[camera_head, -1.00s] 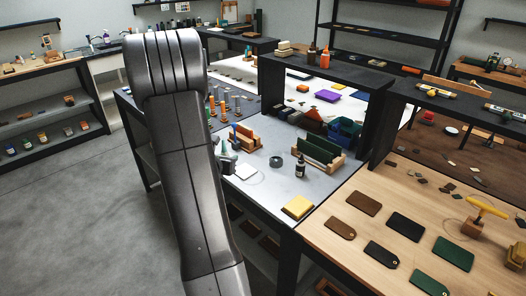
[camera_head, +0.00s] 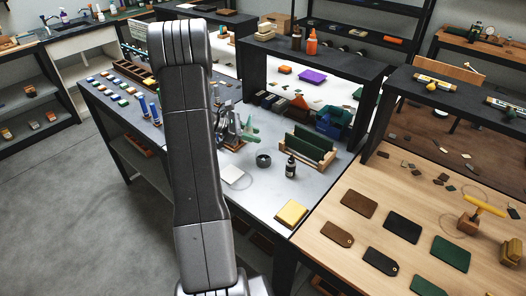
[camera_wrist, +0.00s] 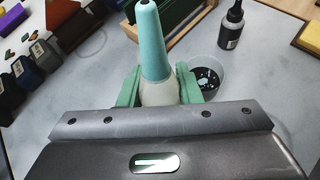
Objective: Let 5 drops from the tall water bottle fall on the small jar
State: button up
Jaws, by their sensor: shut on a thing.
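My gripper (camera_wrist: 160,92), with green fingers, is shut on the tall water bottle (camera_wrist: 152,45), which has a pale body and a tapering teal top with a dark tip. In the head view my gripper (camera_head: 240,128) is above the grey bench, partly behind my arm, and the bottle is hard to make out there. The small jar (camera_wrist: 208,80) is open and round, with dark contents and white flecks. In the wrist view it lies just right of the right finger. In the head view the jar (camera_head: 264,161) stands on the bench, right of and below my gripper.
A dark dropper bottle (camera_head: 291,167) stands close to the jar. A wooden rack with green boards (camera_head: 312,150) is behind them. A yellow block (camera_head: 292,213) sits at the bench's front corner. A white square (camera_head: 232,173) lies left of the jar, with bare bench around it.

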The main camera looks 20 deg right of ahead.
jog(key=shift+s+d+r+m+t+y+p, duration=0.15)
jog(key=shift+r+m+t+y+p, duration=0.2)
jog(key=shift+p, duration=0.2)
jog(key=f+m+t+y, duration=0.1)
jog(key=f+m+t+y+b, duration=0.1)
jog(key=f+t, duration=0.1)
jog(key=w+f+m+t+y+b, duration=0.1)
jog(key=f+y, duration=0.1)
jog(key=shift+a+t, duration=0.35)
jog(key=shift+w+a+r+t, duration=0.1)
jog(key=shift+w+t, duration=0.1)
jog(key=shift+t, duration=0.2)
jog(key=shift+w+a+f+m+t+y+b, duration=0.2)
jog(key=shift+w+f+m+t+y+b, duration=0.1)
jog(key=shift+m+t+y+b, duration=0.4)
jog(key=shift+w+a+r+m+t+y+b, duration=0.1)
jog(key=shift+w+r+m+t+y+b, duration=0.15)
jog(key=shift+r+t, duration=0.2)
jog(key=shift+a+r+m+t+y+b, duration=0.1)
jog(key=shift+r+t+y+b, duration=0.1)
jog(key=shift+r+t+b, duration=0.25)
jog(key=shift+f+t+b, duration=0.3)
jog(key=shift+f+b, duration=0.2)
jog(key=shift+r+m+t+y+p, duration=0.35)
jog(key=shift+r+m+t+y, duration=0.15)
jog(key=shift+r+t, duration=0.35)
jog(key=shift+w+r+m+t, duration=0.1)
jog(key=shift+r+m+t, duration=0.35)
jog(key=shift+r, duration=0.2)
